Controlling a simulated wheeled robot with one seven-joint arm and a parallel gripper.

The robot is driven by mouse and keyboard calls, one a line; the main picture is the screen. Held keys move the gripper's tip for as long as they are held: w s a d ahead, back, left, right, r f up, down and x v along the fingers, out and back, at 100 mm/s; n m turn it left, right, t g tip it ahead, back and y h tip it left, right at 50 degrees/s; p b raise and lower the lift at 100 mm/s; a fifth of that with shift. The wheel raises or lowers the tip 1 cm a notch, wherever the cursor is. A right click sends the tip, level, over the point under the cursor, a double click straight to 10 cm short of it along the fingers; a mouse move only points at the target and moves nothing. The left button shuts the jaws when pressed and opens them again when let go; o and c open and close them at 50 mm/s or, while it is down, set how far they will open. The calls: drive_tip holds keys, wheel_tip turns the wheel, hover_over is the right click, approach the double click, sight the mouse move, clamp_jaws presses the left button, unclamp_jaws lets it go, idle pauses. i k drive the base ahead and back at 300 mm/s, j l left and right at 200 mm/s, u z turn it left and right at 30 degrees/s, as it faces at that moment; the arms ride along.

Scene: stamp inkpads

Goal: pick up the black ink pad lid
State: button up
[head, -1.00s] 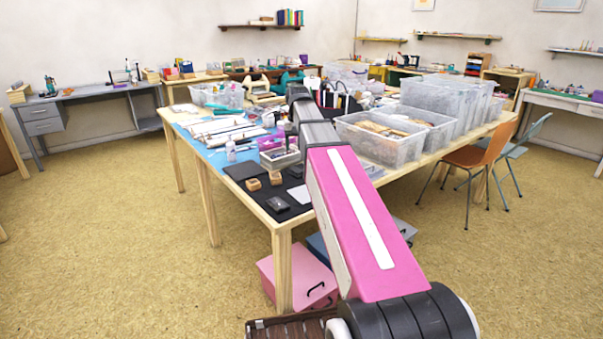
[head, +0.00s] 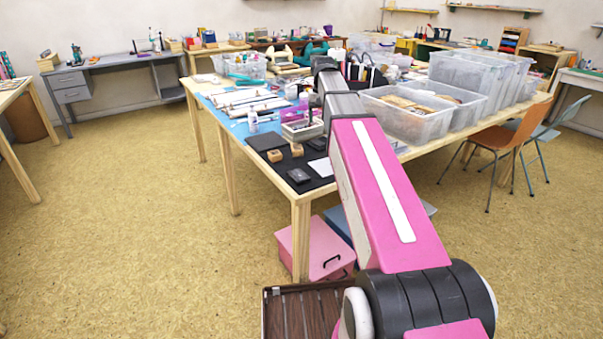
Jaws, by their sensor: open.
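A small black ink pad case (head: 298,175) lies on the black mat (head: 262,163) near the front corner of the big table. A dark flat square (head: 265,141) lies farther back at the mat's left. Another small dark piece (head: 317,143) lies to the right, beside my arm. At this size I cannot tell which of these is the lid, or whether the case is closed. My pink and grey arm reaches over the table, to the right of these pieces. My gripper does not show; the arm's far end hides that area.
Two small wooden blocks (head: 275,155) lie near the case, with a white card (head: 322,167) to its right. A grey tray (head: 303,130) and clear bins (head: 408,118) stand behind. A pink box (head: 315,248) sits under the table. The floor at left is clear.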

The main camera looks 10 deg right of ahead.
sight(299, 178)
drive_tip(key=k+l+u, duration=0.2)
drive_tip(key=l+u, duration=0.25)
drive_tip(key=k+l+u, duration=0.4)
drive_tip(key=i, duration=0.1)
